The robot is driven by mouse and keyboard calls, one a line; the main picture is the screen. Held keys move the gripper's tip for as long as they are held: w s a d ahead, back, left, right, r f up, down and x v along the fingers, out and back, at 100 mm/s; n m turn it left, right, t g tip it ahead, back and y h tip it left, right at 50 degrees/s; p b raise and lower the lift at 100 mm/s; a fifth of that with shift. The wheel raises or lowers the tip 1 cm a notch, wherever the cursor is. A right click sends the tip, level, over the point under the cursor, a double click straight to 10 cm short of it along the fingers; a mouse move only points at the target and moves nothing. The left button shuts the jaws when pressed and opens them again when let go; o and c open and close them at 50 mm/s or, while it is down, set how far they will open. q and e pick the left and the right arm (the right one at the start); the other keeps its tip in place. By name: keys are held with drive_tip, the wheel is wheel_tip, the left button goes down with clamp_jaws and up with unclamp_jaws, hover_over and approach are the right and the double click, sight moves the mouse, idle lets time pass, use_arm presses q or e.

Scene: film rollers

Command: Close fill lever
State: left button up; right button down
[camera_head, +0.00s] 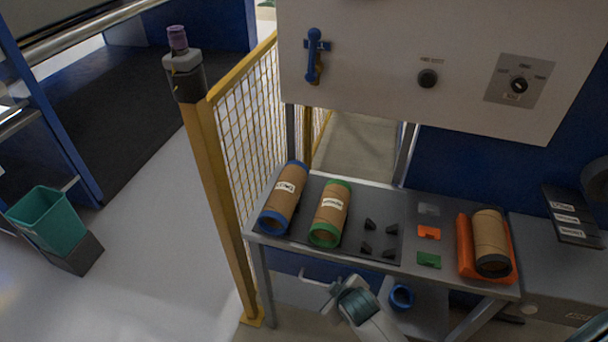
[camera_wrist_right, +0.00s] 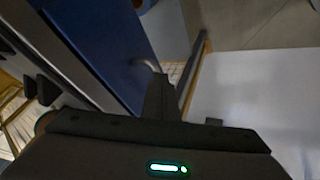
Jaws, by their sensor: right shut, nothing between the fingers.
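The blue fill lever (camera_head: 313,58) is on the pale wall panel (camera_head: 385,50) at the top of the head view. Its handle stands roughly upright, with a rounded top end. My right gripper (camera_wrist_right: 162,82) shows in the right wrist view, its dark fingers together with nothing between them. In the head view an arm link of mine shows low, in front of the table; the right fingers cannot be made out there. The lever cannot be made out in the wrist view, so the gripper appears apart from it. My left gripper is not in view.
A grey table (camera_head: 400,262) below the panel holds cardboard rollers (camera_head: 332,205), small black parts and an orange tray (camera_head: 464,250). A yellow mesh fence (camera_head: 247,130) stands left of it. A black knob (camera_head: 428,78) and a rotary switch (camera_head: 519,85) are on the panel. Open floor lies left.

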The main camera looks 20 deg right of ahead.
drive_tip(key=w+r+n+t+p, duration=0.15)
drive_tip(key=w+r, duration=0.25)
drive_tip(key=r, duration=0.6)
drive_tip(key=w+r+n+t, duration=0.15)
drive_tip(key=w+r, duration=0.25)
drive_tip(key=r, duration=0.7)
drive_tip(key=n+t, duration=0.7)
drive_tip(key=t, duration=0.1)
approach(313, 56)
drive_tip(key=a+r, duration=0.2)
drive_tip(key=a, duration=0.4)
drive_tip(key=shift+w+a+f+h, duration=0.15)
drive_tip(key=shift+w+h, duration=0.2)
drive_tip(key=shift+h, duration=0.05)
drive_tip(key=shift+w, duration=0.1)
drive_tip(key=w+p, duration=0.5)
drive_tip(key=w, duration=0.5)
drive_tip(key=d+p, duration=0.1)
drive_tip(key=s+d, duration=0.1)
drive_tip(key=d, duration=0.1)
drive_tip(key=d+p, duration=0.1)
drive_tip(key=shift+s+d+p, duration=0.2)
drive_tip(key=shift+s+p, duration=0.1)
drive_tip(key=shift+s, duration=0.1)
